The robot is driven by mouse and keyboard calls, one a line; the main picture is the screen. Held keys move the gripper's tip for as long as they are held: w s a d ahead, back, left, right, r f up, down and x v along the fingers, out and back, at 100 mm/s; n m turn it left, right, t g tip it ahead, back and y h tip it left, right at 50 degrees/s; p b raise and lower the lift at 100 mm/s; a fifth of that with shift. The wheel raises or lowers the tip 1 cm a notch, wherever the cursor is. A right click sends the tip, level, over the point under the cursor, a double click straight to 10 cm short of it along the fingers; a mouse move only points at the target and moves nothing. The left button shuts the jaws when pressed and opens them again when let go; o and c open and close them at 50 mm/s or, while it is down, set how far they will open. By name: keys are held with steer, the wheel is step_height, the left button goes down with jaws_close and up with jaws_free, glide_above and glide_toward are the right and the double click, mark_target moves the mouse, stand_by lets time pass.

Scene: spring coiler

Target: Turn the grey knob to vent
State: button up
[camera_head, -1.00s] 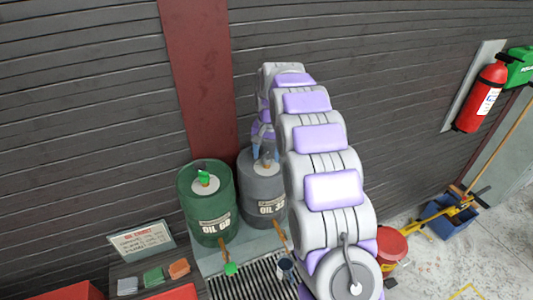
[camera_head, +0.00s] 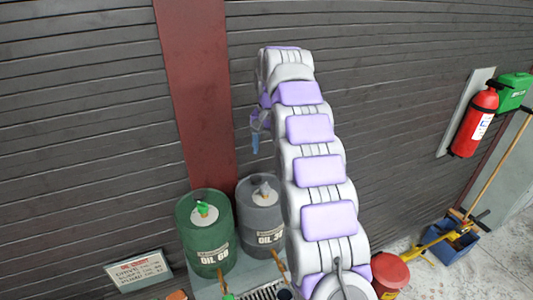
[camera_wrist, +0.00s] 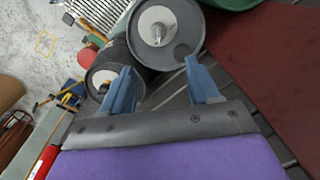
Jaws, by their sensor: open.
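The grey drum (camera_head: 263,220), marked OIL, stands against the wall beside the green drum (camera_head: 206,240). The grey knob (camera_head: 264,187) sits on a pale disc on its lid; in the wrist view the knob (camera_wrist: 157,32) stands above and beyond the fingertips. Its pointer setting is too small to read. My gripper (camera_head: 255,143) hangs above the drum, clear of the knob, with blue fingers. In the wrist view the fingers of my gripper (camera_wrist: 160,69) are spread apart with nothing between them. My arm hides part of the drum's right side.
A green knob (camera_head: 203,209) tops the green drum. Another dark drum (camera_wrist: 107,76) stands close by in the wrist view. A sign (camera_head: 139,270) is at lower left. A red bucket (camera_head: 388,272), blue bin (camera_head: 455,243) and extinguisher (camera_head: 475,121) are at right.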

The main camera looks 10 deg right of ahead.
steer(key=shift+d+r+p, duration=0.1)
steer(key=shift+r+p, duration=0.95)
steer(key=shift+r, duration=0.4)
steer(key=s+f+n+b, duration=0.1)
steer(key=s+f+b, duration=0.6)
steer(key=s, duration=0.9)
steer(key=s+f+n+g+b, duration=0.1)
steer(key=s+f+n+b, duration=0.1)
steer(key=s+f+b, duration=0.5)
steer(key=s+a+f+n+g+b, duration=0.1)
steer(key=s+f+b, duration=0.6)
steer(key=s+f, duration=0.8)
steer(key=s, duration=1)
steer(key=shift+f+n+h, duration=0.3)
steer(key=shift+f, duration=0.1)
